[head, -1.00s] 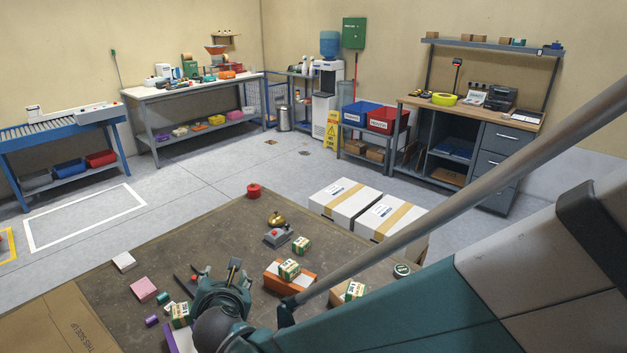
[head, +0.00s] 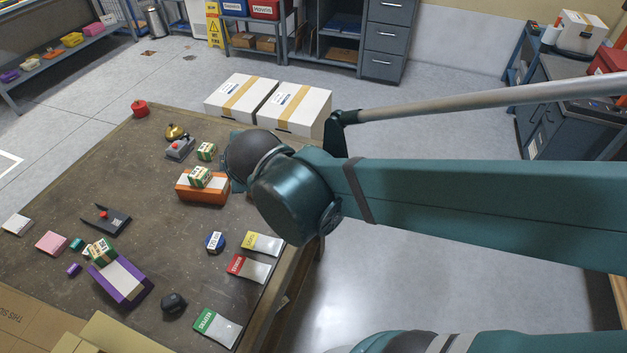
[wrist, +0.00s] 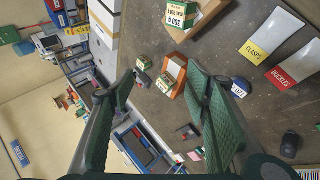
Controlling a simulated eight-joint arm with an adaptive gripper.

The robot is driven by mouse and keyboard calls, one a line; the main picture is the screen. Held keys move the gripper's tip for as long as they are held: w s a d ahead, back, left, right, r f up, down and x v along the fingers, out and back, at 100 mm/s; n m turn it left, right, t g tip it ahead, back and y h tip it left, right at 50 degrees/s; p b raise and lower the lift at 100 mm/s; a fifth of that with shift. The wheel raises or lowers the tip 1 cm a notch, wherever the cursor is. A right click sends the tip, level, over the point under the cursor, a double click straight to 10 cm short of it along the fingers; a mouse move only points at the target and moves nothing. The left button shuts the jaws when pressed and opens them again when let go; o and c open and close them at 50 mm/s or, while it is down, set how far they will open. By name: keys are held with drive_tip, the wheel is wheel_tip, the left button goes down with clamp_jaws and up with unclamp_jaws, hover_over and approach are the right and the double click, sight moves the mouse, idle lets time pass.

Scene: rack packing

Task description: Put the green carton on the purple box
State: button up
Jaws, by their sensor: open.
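The purple box (head: 131,296), with a pale panel on top, lies on the table at the lower left of the head view. A green-and-white carton (head: 101,251) is at its far end; I cannot tell whether it rests on the box or behind it. A similar carton (head: 200,177) sits on an orange box (head: 203,193), and another (head: 206,151) stands on the table behind. In the wrist view, a green carton (wrist: 181,14) sits on a brown box (wrist: 212,14). My gripper (wrist: 160,72) is open and empty above the table; my arm hides it in the head view.
Packets (head: 217,327), a blue tape roll (head: 215,242), a black mouse-like object (head: 174,302) and a black stapler-like object (head: 106,219) lie on the table. A pink block (head: 52,243) is at the left. White cartons (head: 303,109) stand beyond the table. The table's middle is fairly clear.

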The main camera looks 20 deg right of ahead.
drive_tip(key=s+d+m+g, duration=0.2)
drive_tip(key=s+d+m, duration=1.1)
drive_tip(key=m, duration=0.1)
drive_tip(key=shift+s+r+m, duration=0.2)
drive_tip(key=shift+r+m, duration=0.2)
